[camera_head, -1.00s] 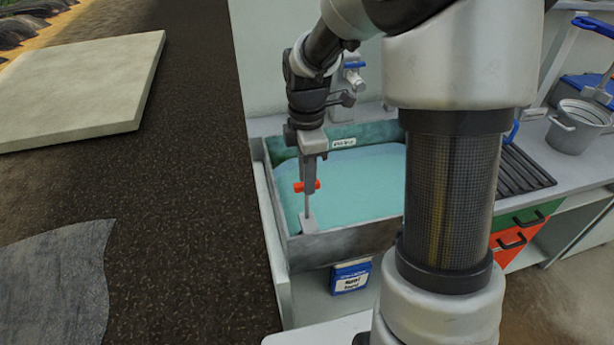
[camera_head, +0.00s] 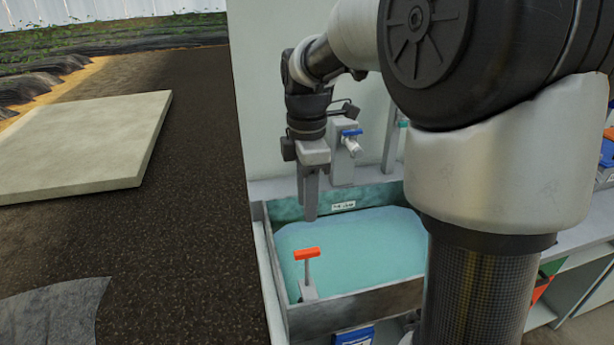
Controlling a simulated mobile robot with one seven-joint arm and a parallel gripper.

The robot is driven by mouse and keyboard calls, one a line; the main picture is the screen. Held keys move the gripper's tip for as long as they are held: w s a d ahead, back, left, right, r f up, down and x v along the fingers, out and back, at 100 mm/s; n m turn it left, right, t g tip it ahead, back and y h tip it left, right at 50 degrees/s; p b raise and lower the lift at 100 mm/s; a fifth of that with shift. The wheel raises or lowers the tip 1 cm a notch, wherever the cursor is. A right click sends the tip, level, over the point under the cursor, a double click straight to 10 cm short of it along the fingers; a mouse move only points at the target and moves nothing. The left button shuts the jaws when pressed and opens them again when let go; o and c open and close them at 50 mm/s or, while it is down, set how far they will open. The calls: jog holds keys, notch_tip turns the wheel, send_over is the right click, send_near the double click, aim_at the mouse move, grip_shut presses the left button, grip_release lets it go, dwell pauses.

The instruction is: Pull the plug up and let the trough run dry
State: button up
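The trough (camera_head: 360,302) is a grey-rimmed basin holding blue-green water (camera_head: 365,250). The plug's orange T-handle (camera_head: 307,253) stands upright on a thin stem at the trough's near left corner, with a pale grey block (camera_head: 308,290) at the stem's foot. My gripper (camera_head: 308,212) points down above the trough, higher in the picture than the handle and apart from it. Its two fingers show nearly edge-on, with a small offset between their tips; it looks open and holds nothing. The stem's lower end and the drain are hidden.
A small white label (camera_head: 343,205) is on the trough's back wall. A blue box (camera_head: 354,337) sits below the trough front. My arm hides the right side.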

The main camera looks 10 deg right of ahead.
jog(key=shift+r, duration=2.35)
jog(key=s+r+m+t+p, duration=0.2)
jog(key=s+r+m+p, duration=0.2)
jog(key=s+m, duration=0.5)
jog(key=s+r+m+t+p, duration=0.3)
jog(key=s+r+m+p, duration=0.1)
jog(key=s+m, duration=0.5)
jog(key=shift+s+r+t, duration=0.2)
jog(key=shift+r+t, duration=0.1)
jog(key=shift+r, duration=0.1)
dwell(3.5)
